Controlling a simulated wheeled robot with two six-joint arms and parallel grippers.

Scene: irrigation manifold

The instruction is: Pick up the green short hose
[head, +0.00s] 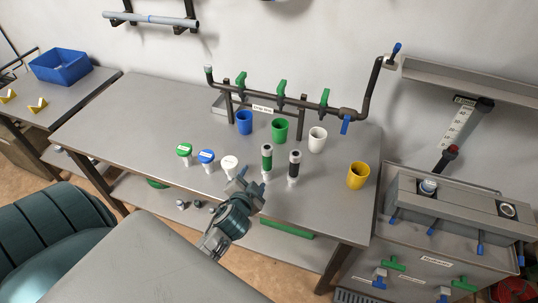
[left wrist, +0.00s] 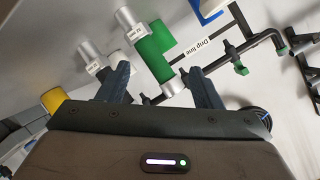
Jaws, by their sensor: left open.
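The green short hose (head: 267,160) stands upright on the grey workbench, a green tube with light grey end pieces. My left gripper (head: 251,180) is open and empty just in front of it, on the near left side. In the left wrist view the green hose (left wrist: 149,49) shows ahead between the two open fingers (left wrist: 158,70), its lower part reaching into the gap. I cannot tell whether a finger touches it. The green cup partly overlaps it in that view. My right gripper is not in view.
A dark hose (head: 294,166) stands close to the right. Green, blue and white caps (head: 206,156) stand to the left. Blue, green (head: 279,129), white and yellow (head: 358,175) cups stand behind and right. The drip line pipe (head: 290,103) runs along the back. The bench's left half is clear.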

